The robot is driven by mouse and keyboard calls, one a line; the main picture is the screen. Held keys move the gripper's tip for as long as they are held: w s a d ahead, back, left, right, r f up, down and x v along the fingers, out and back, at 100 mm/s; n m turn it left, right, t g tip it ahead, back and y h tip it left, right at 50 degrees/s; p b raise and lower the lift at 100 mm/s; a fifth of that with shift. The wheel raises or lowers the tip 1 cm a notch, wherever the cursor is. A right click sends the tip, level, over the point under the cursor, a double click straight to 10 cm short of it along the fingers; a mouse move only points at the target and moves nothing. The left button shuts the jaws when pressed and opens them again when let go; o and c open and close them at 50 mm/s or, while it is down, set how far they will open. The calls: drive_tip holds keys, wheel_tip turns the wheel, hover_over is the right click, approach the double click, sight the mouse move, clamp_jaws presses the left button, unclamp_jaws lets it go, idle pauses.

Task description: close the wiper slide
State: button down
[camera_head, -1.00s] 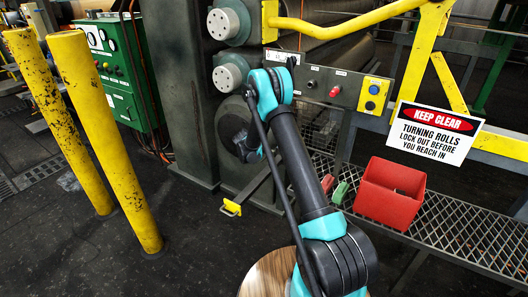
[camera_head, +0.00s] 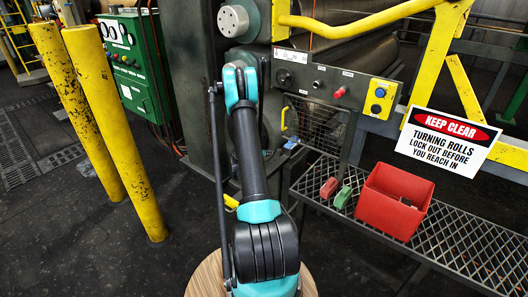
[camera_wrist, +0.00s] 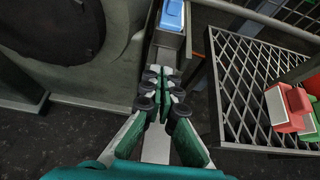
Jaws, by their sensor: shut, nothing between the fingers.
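A low bar with a yellow handle (camera_head: 231,201), which looks like the wiper slide, sticks out at the foot of the machine in the head view; my arm hides much of it. The wrist view shows a narrow grey channel (camera_wrist: 171,41) with a blue block (camera_wrist: 172,14) at its far end; I cannot tell if it belongs to the slide. The blue block also shows in the head view (camera_head: 290,143). My gripper (camera_wrist: 165,73) is shut and empty, its tips over the near end of the channel; touching or apart is unclear. My arm hides the gripper in the head view.
A mesh shelf (camera_head: 463,240) on the right carries a red bin (camera_head: 393,202), a red block (camera_head: 329,187) and a green block (camera_head: 343,196). Yellow posts (camera_head: 115,135) stand at left. A dark grey machine wall (camera_wrist: 75,50) lies left of my gripper.

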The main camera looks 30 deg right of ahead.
sight(285, 146)
drive_tip(key=x, duration=0.9)
drive_tip(key=d, duration=0.1)
drive_tip(key=w+d, duration=0.1)
drive_tip(key=d, duration=0.1)
drive_tip(key=shift+w+f, duration=0.15)
drive_tip(key=shift+w, duration=0.05)
drive_tip(key=shift+w+d, duration=0.2)
drive_tip(key=shift+d, duration=0.35)
drive_tip(key=shift+w+d, duration=0.3)
drive_tip(key=shift+d, duration=0.45)
drive_tip(key=shift+w+d, duration=0.35)
drive_tip(key=shift+d, duration=0.4)
drive_tip(key=shift+w+d, duration=0.3)
drive_tip(key=shift+d, duration=0.4)
